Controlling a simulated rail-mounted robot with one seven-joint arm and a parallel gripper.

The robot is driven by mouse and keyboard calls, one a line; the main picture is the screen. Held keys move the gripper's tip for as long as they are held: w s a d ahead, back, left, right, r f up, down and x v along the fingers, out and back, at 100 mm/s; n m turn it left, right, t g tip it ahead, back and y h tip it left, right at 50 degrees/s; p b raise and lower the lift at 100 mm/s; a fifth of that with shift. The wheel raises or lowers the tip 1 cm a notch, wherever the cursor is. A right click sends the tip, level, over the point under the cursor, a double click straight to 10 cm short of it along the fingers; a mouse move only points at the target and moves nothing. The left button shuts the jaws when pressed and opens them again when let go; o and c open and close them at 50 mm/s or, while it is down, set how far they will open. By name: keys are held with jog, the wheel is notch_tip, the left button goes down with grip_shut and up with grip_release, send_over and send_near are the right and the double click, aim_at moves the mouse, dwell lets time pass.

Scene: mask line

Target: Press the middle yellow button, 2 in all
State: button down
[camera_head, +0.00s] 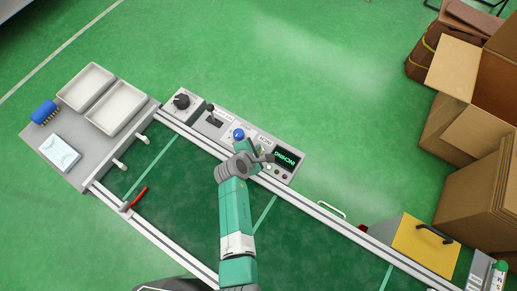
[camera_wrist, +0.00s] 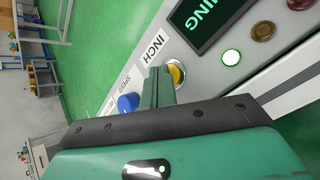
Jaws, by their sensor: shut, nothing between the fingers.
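The yellow button (camera_wrist: 178,74) sits in a metal ring beside the INCH label (camera_wrist: 152,49) in the wrist view, partly hidden behind my fingers. My gripper (camera_wrist: 160,84) is shut and empty, with its fingertips right at the button's edge in the picture. I cannot tell whether they touch it. In the head view my gripper (camera_head: 265,155) is over the control panel (camera_head: 225,124), and the arm hides the yellow button there.
The display (camera_head: 285,158) shows green text. A lit green lamp (camera_wrist: 231,57), a brown one (camera_wrist: 263,32) and a blue knob (camera_wrist: 128,103) are close by. Left are a lever (camera_head: 211,110) and black dial (camera_head: 181,101). White trays (camera_head: 117,108) stand farther left.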

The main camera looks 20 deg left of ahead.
dwell(0.4)
jog(key=shift+r+p, duration=0.8)
jog(key=shift+p, duration=0.15)
notch_tip(320, 180, up, 5)
jog(key=p, duration=0.5)
jog(key=shift+r, duration=0.1)
